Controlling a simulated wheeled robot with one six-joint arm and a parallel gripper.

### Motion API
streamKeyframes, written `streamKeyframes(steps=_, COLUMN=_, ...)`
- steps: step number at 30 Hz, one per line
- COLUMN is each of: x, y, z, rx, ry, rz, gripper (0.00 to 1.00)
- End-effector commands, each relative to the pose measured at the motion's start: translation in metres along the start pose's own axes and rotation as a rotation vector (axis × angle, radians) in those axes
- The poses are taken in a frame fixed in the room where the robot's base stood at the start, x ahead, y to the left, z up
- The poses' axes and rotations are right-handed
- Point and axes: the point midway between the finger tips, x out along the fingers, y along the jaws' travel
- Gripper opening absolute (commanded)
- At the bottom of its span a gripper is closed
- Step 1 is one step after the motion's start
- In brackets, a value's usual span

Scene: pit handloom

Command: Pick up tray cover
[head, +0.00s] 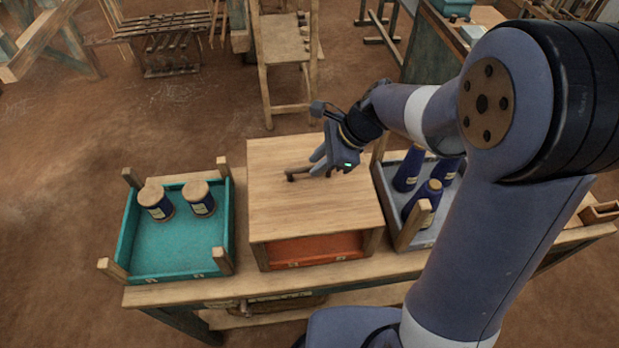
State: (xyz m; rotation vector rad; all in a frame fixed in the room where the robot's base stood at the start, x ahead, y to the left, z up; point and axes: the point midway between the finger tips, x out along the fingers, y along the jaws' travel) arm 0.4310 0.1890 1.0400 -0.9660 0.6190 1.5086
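The tray cover (275,213) is a flat light-wood board with a dark bar handle (297,174) on top. It lies level over the middle tray (318,247), whose orange-red inside shows below the cover's front edge. My gripper (318,163) reaches down from the right to the handle, with its fingers at the handle's right part. The fingers overlap the handle in this view, and I cannot tell whether they are closed on it. The far end of the handle is partly hidden by the gripper.
A teal tray (178,258) with two blue, wooden-topped spools stands left, with corner posts. A grey tray (395,205) with several blue spools stands right, partly behind my arm. All rest on a wooden bench (190,294). A wooden chair (280,45) stands behind.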

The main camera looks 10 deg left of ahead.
Motion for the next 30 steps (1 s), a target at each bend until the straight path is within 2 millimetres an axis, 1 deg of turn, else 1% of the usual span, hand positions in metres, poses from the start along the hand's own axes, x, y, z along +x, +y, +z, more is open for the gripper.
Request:
streamKeyframes(steps=6, x=0.030, y=0.000, z=0.002, rx=-0.001, ry=0.001, rz=0.004, gripper=0.21)
streamKeyframes(steps=9, x=0.037, y=0.000, z=0.002, rx=-0.001, ry=0.000, rz=0.003, gripper=0.21)
streamKeyframes(steps=17, x=0.039, y=-0.001, z=0.001, rx=-0.001, ry=0.001, rz=0.000, gripper=0.21)
streamKeyframes(steps=24, x=0.039, y=-0.001, z=0.001, rx=-0.001, ry=0.001, rz=0.000, gripper=0.01)
streamKeyframes(steps=25, x=0.039, y=-0.001, z=0.001, rx=-0.001, ry=0.001, rz=0.000, gripper=0.00)
streamKeyframes(steps=30, x=0.038, y=-0.001, z=0.001, rx=-0.001, ry=0.000, rz=0.000, gripper=0.00)
